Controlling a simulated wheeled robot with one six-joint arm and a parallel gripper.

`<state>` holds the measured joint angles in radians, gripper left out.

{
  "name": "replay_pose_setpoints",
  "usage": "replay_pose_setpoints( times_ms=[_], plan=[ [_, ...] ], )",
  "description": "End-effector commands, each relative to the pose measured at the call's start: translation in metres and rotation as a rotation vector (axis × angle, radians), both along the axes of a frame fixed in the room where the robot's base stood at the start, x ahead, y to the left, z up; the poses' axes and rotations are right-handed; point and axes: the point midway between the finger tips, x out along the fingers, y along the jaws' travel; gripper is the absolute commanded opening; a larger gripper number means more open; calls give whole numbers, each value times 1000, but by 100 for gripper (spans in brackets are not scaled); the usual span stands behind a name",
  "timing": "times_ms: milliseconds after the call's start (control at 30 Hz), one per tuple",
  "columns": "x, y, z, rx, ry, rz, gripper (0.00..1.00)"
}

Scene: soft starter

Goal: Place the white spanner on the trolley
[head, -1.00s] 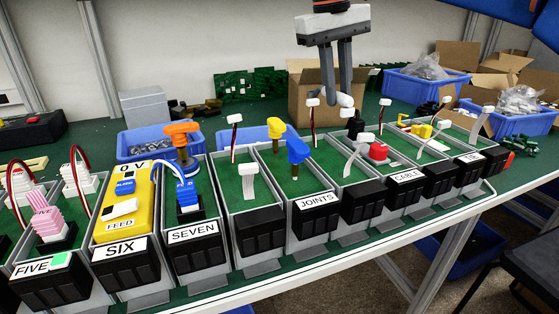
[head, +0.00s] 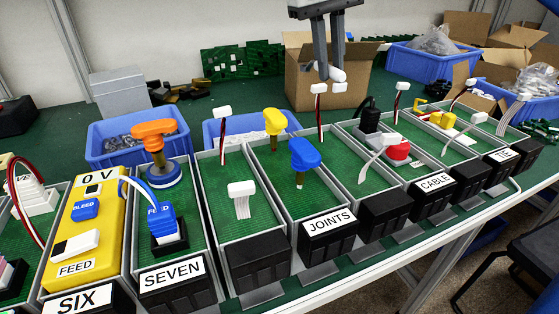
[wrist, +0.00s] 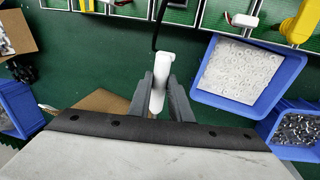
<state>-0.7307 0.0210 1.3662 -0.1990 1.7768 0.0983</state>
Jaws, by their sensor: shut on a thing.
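My gripper (head: 328,77) hangs over the back of the bench in the head view, in front of an open cardboard box. It is shut on a white piece (head: 338,74), apparently the spanner, of which only a rounded end shows there. In the wrist view my gripper (wrist: 160,97) holds the white spanner (wrist: 161,78) between its two grey fingers, with one end sticking out beyond them. I cannot make out a trolley in either view.
Labelled green-floored trays, such as the SEVEN tray (head: 172,272), line the front of the bench with upright plugs and knobs. Blue bins (head: 137,127) and a cardboard box (head: 300,85) stand behind. A dark chair-like thing (head: 520,205) is at the lower right.

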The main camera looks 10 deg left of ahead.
Motion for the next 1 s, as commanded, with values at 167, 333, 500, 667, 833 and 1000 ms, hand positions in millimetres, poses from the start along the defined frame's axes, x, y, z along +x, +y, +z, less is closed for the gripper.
replay_pose_setpoints(
  times_ms=[167,333,500,667,833,1000],
  plan=[
    [-1,-1,-22,-1,2,1,0],
    [0,0,-44,-1,2,1,0],
    [0,0,-60,-1,1,1,0],
    [0,-1,-86,-2,2,-1,0],
    [0,0,-108,-1,1,1,0],
    [0,0,-117,0,0,1,0]
  ],
)
